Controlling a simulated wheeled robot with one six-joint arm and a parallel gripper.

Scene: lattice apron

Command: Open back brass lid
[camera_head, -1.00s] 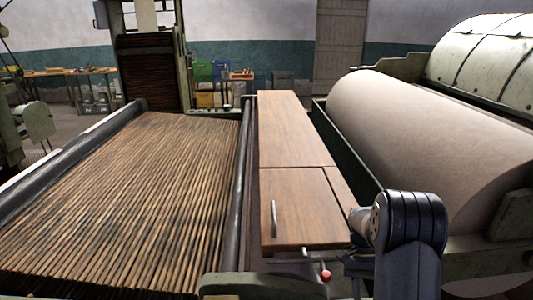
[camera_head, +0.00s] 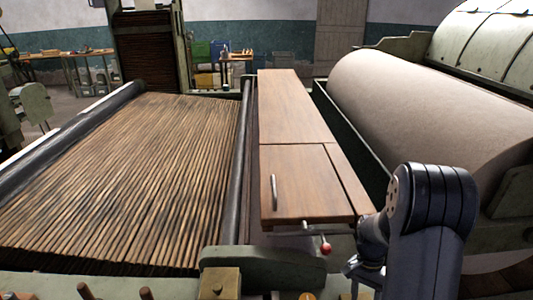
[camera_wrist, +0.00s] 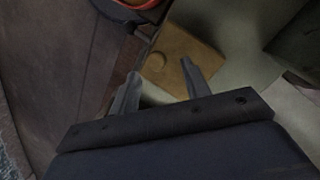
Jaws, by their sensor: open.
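A brass lid with a small round knob shows in the wrist view (camera_wrist: 198,54), lying flat and looking closed. A square brass piece with a knob (camera_head: 220,284) shows at the bottom of the head view; I cannot tell if it is the same lid. My gripper (camera_wrist: 162,82) is open and empty in the wrist view. Its fingers point toward the lid and overlap its near part in the picture; I see no grip on the knob, and the gap in height is unclear. In the head view my gripper is small and partly hidden by my arm.
A wooden board with a handle (camera_head: 291,190) lies beside the slatted bed (camera_head: 130,180). A lever with a red ball (camera_head: 326,248) sticks out below it. A large pale roller (camera_head: 430,115) is at the right. A round rim with red (camera_wrist: 138,3) shows at the wrist view's top.

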